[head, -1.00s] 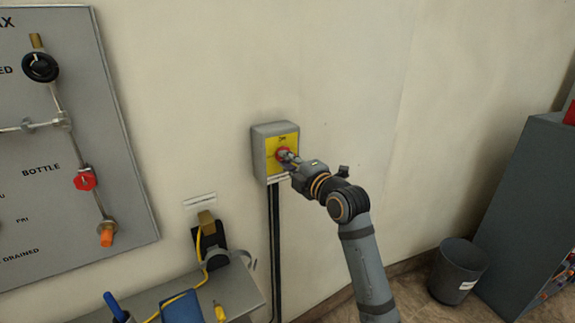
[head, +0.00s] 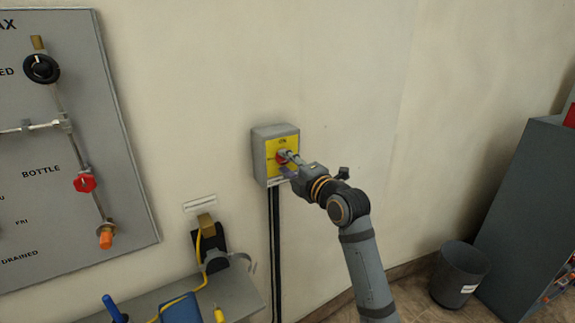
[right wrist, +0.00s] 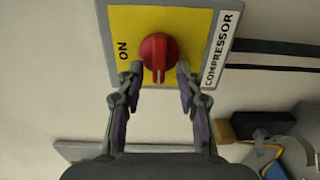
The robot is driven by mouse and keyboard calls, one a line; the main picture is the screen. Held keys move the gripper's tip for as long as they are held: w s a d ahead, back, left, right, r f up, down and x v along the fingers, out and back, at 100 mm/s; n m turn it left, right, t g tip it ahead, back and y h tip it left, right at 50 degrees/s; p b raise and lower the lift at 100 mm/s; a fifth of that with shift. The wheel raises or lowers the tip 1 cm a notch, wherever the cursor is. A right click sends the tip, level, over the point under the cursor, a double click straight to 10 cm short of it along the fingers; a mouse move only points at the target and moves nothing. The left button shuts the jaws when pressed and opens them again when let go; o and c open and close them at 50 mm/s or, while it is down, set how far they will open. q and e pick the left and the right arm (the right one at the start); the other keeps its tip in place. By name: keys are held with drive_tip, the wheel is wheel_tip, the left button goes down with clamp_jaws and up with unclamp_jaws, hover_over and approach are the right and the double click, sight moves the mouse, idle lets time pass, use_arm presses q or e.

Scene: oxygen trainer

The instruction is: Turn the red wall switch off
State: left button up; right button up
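The red switch knob (right wrist: 157,52) sits on a yellow plate (right wrist: 190,22) on a grey wall box (head: 262,160). In the right wrist view, the word ON is to its left and a COMPRESSOR label to its right. The knob's ridge runs up and down in that view, crosswise to the direction of ON. My right gripper (right wrist: 157,70) is open, one finger on each side of the knob's lower part. The fingertips are close to the knob; contact is unclear. The right gripper (head: 292,162) partly hides the knob in the head view. My left gripper is not in view.
A grey panel (head: 130,190) with valve knobs is on the wall at left. A shelf (head: 235,292) holds a blue item and a yellow cable. Dark conduit (head: 274,240) runs below the box. A bin (head: 459,272) and a grey cabinet (head: 520,215) stand at right.

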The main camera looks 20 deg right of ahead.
drive_tip(key=shift+s, duration=0.1)
drive_tip(key=v, duration=1.1)
drive_tip(key=shift+s, duration=0.4)
drive_tip(key=shift+d, duration=0.2)
